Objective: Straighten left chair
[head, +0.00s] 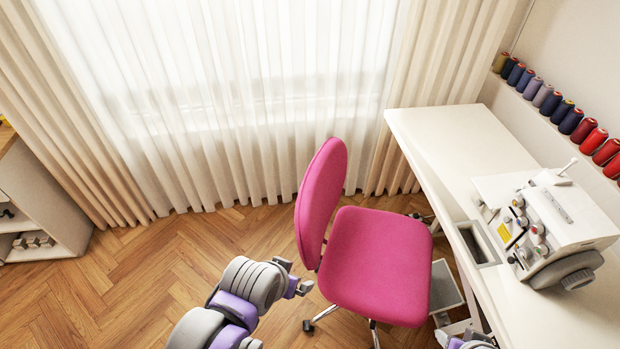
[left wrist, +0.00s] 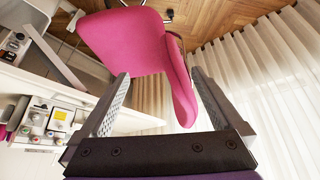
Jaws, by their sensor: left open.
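The pink chair (head: 375,262) stands on a chrome base at the white sewing table, its seat partly toward the table. Its upright backrest (head: 320,190) is on the left side, toward the curtain. My left gripper (head: 297,285) is low beside the backrest's lower edge, left of the seat. In the left wrist view the left gripper (left wrist: 160,76) is open, with the pink backrest (left wrist: 182,90) showing between its fingers and the seat (left wrist: 125,40) beyond; I cannot tell if they touch. Part of my right arm shows at the bottom edge; its fingers are not clear.
The white table (head: 450,140) with a sewing machine (head: 545,225) bounds the right side. Thread spools (head: 545,100) line a ledge on the wall. Curtains (head: 240,100) hang behind, and a shelf unit (head: 35,200) stands at left. The wooden floor (head: 160,270) at left is clear.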

